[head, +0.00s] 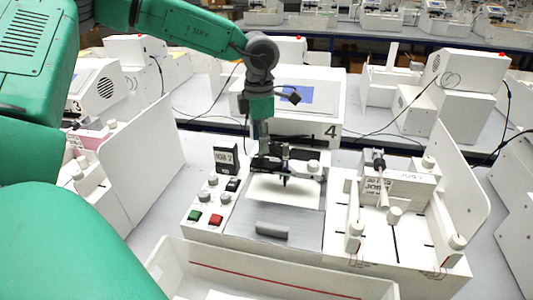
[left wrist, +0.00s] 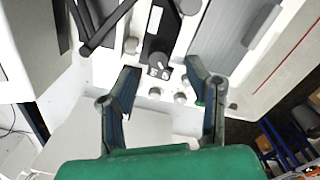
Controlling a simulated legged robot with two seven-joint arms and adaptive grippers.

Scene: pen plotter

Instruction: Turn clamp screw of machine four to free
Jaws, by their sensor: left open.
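Machine four is a white pen plotter with a blue screen (head: 292,94) and a "4" on its front, at the centre of the head view. A dark pen carriage (head: 285,166) hangs over its white sheet. I cannot tell for sure which small part is the clamp screw; a pale round knob (head: 314,168) sits at the carriage's right. My left gripper (head: 263,148) is over the machine, by the carriage's left end. In the left wrist view its two fingers (left wrist: 162,68) are spread and empty, with a black knob panel (left wrist: 158,62) beyond them. My right gripper is not in view.
A white pen fixture (head: 395,185) is at the right. A white tray (head: 270,268) lies in front.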

